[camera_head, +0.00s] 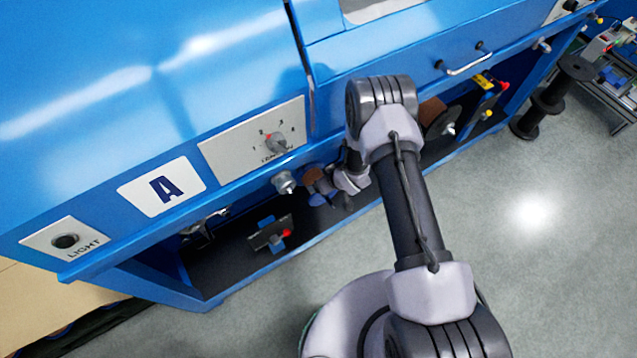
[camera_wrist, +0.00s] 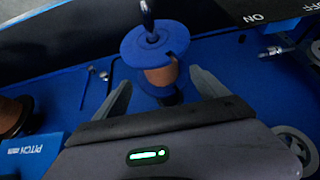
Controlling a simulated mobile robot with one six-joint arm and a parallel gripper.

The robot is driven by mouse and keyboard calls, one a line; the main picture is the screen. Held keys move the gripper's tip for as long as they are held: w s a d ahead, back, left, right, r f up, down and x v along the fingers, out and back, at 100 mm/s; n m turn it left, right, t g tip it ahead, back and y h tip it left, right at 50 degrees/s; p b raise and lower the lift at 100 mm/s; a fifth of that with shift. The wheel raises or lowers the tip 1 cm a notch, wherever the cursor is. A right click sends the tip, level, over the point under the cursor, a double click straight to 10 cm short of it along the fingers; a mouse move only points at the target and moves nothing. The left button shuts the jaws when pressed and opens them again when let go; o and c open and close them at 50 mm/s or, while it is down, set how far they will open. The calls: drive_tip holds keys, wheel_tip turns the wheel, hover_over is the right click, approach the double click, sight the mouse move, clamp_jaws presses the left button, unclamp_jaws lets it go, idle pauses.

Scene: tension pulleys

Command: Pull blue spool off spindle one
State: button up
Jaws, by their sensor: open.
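The blue spool (camera_wrist: 148,40) has blue flanges and copper-brown winding, and sits on a dark spindle (camera_wrist: 147,14) whose tip sticks out past the top flange in the wrist view. My gripper (camera_wrist: 160,82) is open, with one grey finger on each side of the spool; the fingers look apart from it. The lower flange is partly hidden behind my gripper's body. In the head view, a small part of a brown and blue spool (camera_head: 313,176) shows beside my gripper (camera_head: 335,185), mostly hidden by my arm.
Another brown spool (camera_wrist: 10,116) is at the left of the wrist view. A round-ended grey part (camera_wrist: 296,145) is at the right. Open grey floor (camera_head: 560,240) lies in front.

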drive_tip(key=b+x, duration=0.3)
drive_tip(key=x, duration=0.5)
drive_tip(key=shift+w+f+b, duration=0.15)
drive_tip(key=shift+f+b, duration=0.15)
drive_tip(key=shift+f, duration=0.1)
drive_tip(key=shift+r, duration=0.15)
clamp_jaws()
